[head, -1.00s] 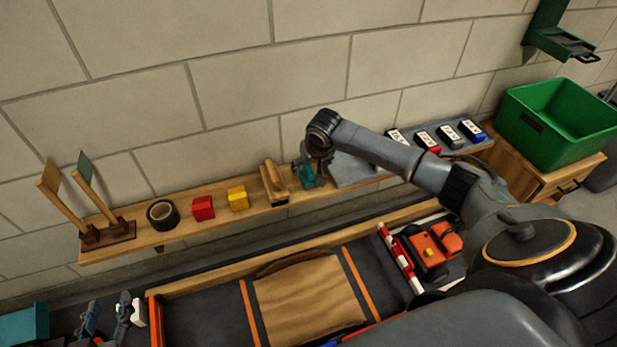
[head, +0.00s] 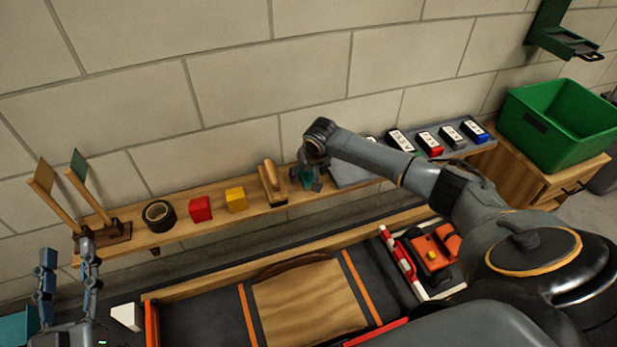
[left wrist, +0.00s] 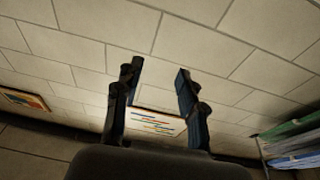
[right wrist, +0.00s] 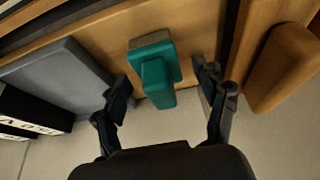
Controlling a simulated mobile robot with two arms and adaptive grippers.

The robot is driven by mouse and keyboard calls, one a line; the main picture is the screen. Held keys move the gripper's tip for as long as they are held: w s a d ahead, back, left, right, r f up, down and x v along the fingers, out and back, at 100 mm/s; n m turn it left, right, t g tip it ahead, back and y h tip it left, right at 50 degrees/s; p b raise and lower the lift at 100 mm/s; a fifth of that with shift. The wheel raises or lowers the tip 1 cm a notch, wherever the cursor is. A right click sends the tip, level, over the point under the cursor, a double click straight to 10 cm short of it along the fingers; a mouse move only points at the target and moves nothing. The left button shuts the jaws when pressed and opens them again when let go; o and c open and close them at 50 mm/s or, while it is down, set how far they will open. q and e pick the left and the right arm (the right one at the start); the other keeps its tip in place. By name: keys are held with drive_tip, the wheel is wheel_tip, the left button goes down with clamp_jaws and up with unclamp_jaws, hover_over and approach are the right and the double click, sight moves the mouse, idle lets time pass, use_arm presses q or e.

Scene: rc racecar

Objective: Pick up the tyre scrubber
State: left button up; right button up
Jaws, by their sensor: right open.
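A teal block with a raised teal grip (right wrist: 160,82), which looks like the tyre scrubber, sits on the wooden wall shelf. In the head view the teal piece (head: 306,178) is partly hidden by my right gripper (head: 310,175). In the right wrist view my right gripper (right wrist: 163,88) is open, with one finger on each side of the teal grip and gaps showing on both sides. My left gripper (head: 68,265) is raised at the far left, open and empty. It also shows in the left wrist view (left wrist: 157,75), facing the wall.
A wooden-handled block (head: 273,184) stands just left of the teal piece, and a grey tray (head: 352,173) lies just right. Further left are yellow (head: 236,199) and red (head: 201,208) cubes and a black tape roll (head: 158,215). A green bin (head: 560,125) stands far right.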

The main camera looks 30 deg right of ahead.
drive_tip(key=c, duration=1.3)
drive_tip(key=shift+o, duration=0.2)
drive_tip(key=shift+r, duration=0.1)
drive_tip(key=shift+r, duration=0.1)
wheel_tip(320, 180, up, 3)
drive_tip(key=shift+r+p, duration=0.1)
drive_tip(key=shift+p, duration=1)
use_arm(q)
drive_tip(key=s+a+f+g+y+p, duration=0.1)
drive_tip(key=s+a+f+g+y, duration=0.15)
drive_tip(key=f+g, duration=0.45)
drive_tip(key=s+a+f+g+y+p, duration=0.15)
drive_tip(key=s+f+g, duration=0.25)
drive_tip(key=f, duration=0.5)
drive_tip(key=s+a+f+g+p, duration=0.1)
drive_tip(key=s+g+p, duration=0.1)
drive_tip(key=s, duration=0.3)
drive_tip(key=s+a+f+g+p, duration=0.1)
drive_tip(key=s+a+g, duration=0.1)
drive_tip(key=s+g, duration=0.1)
drive_tip(key=shift+s+a+f+n+g+y+p, duration=0.15)
drive_tip(key=shift+s+f+n+g+y+p, duration=0.2)
drive_tip(key=shift+s, duration=0.55)
use_arm(e)
drive_tip(key=s+a+r, duration=0.2)
drive_tip(key=s+r, duration=0.7)
drive_tip(key=s, duration=0.4)
drive_tip(key=shift+s+a+r, duration=0.15)
drive_tip(key=shift+s+r, duration=0.1)
drive_tip(key=shift+s, duration=0.15)
